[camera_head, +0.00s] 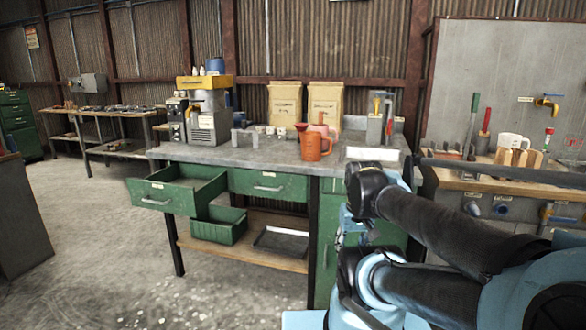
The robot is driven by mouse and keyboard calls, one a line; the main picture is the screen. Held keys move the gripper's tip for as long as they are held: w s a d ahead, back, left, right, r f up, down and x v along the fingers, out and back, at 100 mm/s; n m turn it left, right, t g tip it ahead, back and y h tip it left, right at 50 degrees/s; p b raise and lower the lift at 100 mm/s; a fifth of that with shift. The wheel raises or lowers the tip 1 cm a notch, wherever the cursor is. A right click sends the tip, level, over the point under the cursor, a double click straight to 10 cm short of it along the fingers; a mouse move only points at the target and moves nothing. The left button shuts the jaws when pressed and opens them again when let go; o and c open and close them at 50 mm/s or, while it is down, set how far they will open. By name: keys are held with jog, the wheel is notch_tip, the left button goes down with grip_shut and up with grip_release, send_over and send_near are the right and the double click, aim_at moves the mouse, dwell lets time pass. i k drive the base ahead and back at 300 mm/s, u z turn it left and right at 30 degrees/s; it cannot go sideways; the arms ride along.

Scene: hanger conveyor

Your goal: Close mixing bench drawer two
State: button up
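The mixing bench (235,153) has a grey top and green drawers under it. The left drawer (160,197) is pulled well out toward me and looks empty. The drawer to its right (268,185) is pushed in flush, with a metal handle. The drawer labels are too small to read, so I cannot tell which is drawer two. My arm, with dark links and light blue joints, fills the lower right and hides part of the bench's right side. I cannot make out my gripper in this view.
A green bin (219,226) and a dark tray (281,242) sit on the bench's lower shelf. A mixer (207,115), an orange jug (315,145) and two paper sacks stand on top. A wooden bench (500,183) stands at right. The concrete floor at front left is clear.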

aim_at(181, 188)
jog(key=u, duration=1.35)
jog(key=k, duration=1.1)
jog(key=u, duration=0.45)
jog(key=i, duration=1.8)
jog(key=z, duration=0.6)
